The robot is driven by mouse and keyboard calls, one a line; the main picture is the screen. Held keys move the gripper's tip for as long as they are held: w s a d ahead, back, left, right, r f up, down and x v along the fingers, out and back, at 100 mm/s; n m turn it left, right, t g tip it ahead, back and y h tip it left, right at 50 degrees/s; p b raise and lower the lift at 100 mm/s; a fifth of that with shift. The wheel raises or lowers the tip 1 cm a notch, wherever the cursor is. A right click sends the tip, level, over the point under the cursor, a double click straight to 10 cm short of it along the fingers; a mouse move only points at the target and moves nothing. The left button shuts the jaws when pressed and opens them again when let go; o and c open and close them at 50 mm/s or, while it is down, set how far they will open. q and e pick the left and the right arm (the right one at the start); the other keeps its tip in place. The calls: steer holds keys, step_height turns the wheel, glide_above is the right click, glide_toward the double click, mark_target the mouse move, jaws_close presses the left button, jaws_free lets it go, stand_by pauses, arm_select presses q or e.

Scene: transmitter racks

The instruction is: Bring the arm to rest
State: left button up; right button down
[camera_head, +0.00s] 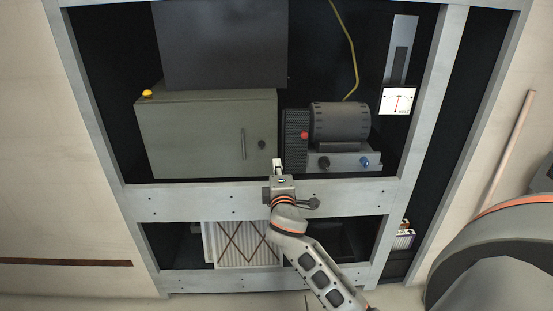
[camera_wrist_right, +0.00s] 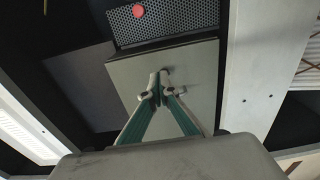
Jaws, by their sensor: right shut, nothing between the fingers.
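My right gripper (camera_head: 277,165) is in front of the rack in the head view, at the lower right of the grey-green cabinet door. Its arm comes up from the bottom right. The right wrist view shows its two fingers (camera_wrist_right: 160,88) with their tips together and nothing between them. The cabinet (camera_head: 205,135) has a closed door with a handle and a dark knob, and a yellow button on top. In the wrist view the door (camera_wrist_right: 190,75) lies behind the fingertips; I cannot tell whether they touch it. My left gripper is not in view.
A motor unit (camera_head: 340,125) with red and blue knobs stands right of the cabinet. The rack's crossbar (camera_head: 170,200) runs behind the right wrist. A white slatted panel (camera_head: 235,245) is below it. A white gauge (camera_head: 397,100) hangs at the right.

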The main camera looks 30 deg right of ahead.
steer(key=shift+s+a, duration=0.2)
steer(key=shift+s, duration=0.15)
steer(key=s+a+f+g+y, duration=0.1)
steer(key=s+a+f+y, duration=0.15)
steer(key=f, duration=0.45)
steer(key=s+a+f+y, duration=0.2)
steer(key=s+a+f, duration=0.15)
steer(key=f, duration=0.25)
steer(key=s+a+f+m+g+y, duration=0.1)
steer(key=s+a+f+m+y, duration=0.1)
steer(key=s+a+f, duration=0.3)
steer(key=s+a+f+m+g+y, duration=0.1)
steer(key=s+a+f, duration=0.4)
steer(key=s, duration=0.6)
steer(key=s+a+f+m+g+y, duration=0.2)
steer(key=s+a+f+m+y, duration=0.2)
steer(key=s+f, duration=0.4)
steer(key=shift+s+a+f+m, duration=0.35)
steer(key=shift+a+f+m, duration=0.15)
steer(key=shift+a, duration=0.25)
